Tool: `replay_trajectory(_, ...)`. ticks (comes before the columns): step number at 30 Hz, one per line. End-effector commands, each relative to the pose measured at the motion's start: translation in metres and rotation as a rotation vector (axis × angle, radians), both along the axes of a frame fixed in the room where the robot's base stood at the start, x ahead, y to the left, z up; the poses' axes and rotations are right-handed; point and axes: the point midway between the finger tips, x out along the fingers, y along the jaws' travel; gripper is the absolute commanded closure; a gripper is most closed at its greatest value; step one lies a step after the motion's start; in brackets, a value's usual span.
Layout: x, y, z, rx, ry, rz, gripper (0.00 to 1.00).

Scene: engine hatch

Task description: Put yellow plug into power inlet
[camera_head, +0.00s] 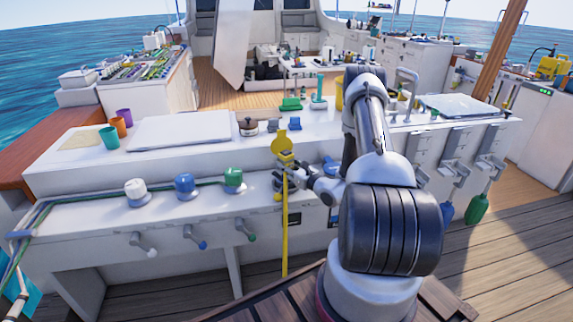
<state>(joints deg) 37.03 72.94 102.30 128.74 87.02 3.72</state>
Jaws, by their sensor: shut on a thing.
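The yellow plug (283,146) is upright at the front edge of the white counter, near the middle of the picture. A yellow cable (285,235) hangs straight down below it toward the deck. My gripper (286,164) reaches in from the right and is shut on the yellow plug. The fingers are small in this view and partly merge with the plug and the fittings behind. I cannot make out which fitting is the power inlet; my gripper and arm hide part of that area.
White (135,188), blue (184,182) and green (233,177) capped fittings stand on the lower ledge to the left, with levers below. Cups (109,136) and a white hatch lid (182,131) sit on the counter. Wooden deck (500,265) is open at the right.

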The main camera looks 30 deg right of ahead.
Motion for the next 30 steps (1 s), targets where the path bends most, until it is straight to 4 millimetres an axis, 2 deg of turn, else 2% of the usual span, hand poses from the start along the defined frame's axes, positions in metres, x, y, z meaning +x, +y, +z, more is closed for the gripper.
replay_trajectory(30, -0.0001, 0.0, -0.0084, 0.0, 0.002, -0.001, 0.91)
